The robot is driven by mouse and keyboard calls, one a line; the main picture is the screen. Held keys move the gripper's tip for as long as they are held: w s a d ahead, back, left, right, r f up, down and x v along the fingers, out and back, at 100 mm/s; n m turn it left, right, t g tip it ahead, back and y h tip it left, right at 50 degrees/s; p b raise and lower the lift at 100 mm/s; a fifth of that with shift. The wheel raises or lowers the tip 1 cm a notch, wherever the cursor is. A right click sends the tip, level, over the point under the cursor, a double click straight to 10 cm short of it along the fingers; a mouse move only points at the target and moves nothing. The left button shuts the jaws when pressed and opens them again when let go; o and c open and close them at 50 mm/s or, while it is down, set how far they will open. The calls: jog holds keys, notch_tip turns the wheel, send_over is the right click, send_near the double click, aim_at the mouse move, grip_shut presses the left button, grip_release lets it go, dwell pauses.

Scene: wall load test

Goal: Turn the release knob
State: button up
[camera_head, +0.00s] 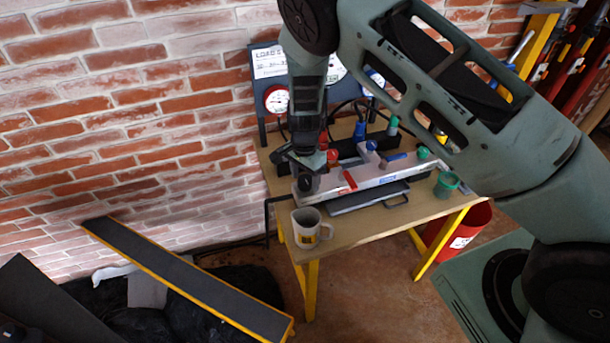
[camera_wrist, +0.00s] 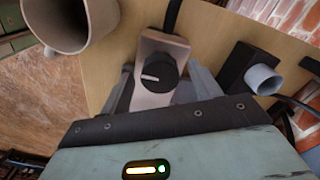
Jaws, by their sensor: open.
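The release knob (camera_wrist: 159,73) is a round black knob with a white pointer line, on the end of a pale metal block (camera_wrist: 155,103). In the head view the dark knob (camera_head: 306,184) shows at the left end of the silver hand pump (camera_head: 372,176) on the wooden table. My gripper (camera_head: 305,168) is just above that end, pointing down. In the wrist view my gripper (camera_wrist: 162,88) has its grey fingers apart, one on each side of the block near the knob. Nothing is held between them. Whether a finger touches the block cannot be told.
A whitish mug (camera_head: 306,229) stands close by at the table's (camera_head: 375,224) front left corner. A green cup (camera_head: 446,185) is at the right. A gauge board (camera_head: 272,84) stands behind, against the brick wall. A red bucket (camera_head: 466,226) is on the floor.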

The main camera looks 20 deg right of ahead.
jog(key=shift+c, duration=0.3)
jog(key=c, duration=0.9)
jog(key=shift+n, duration=0.4)
jog(key=n+b, duration=0.2)
jog(key=shift+f+n, duration=0.1)
jog(key=shift+n, duration=0.3)
jog(key=n+b, duration=0.2)
jog(key=n, duration=0.3)
jog(key=shift+d+b, duration=0.1)
jog(key=shift+b, duration=0.3)
jog(key=n+b, duration=0.1)
jog(key=n, duration=0.4)
jog(key=shift+b, duration=0.35)
jog(key=n+b, duration=0.1)
jog(key=n, duration=0.3)
jog(key=shift+n, duration=0.3)
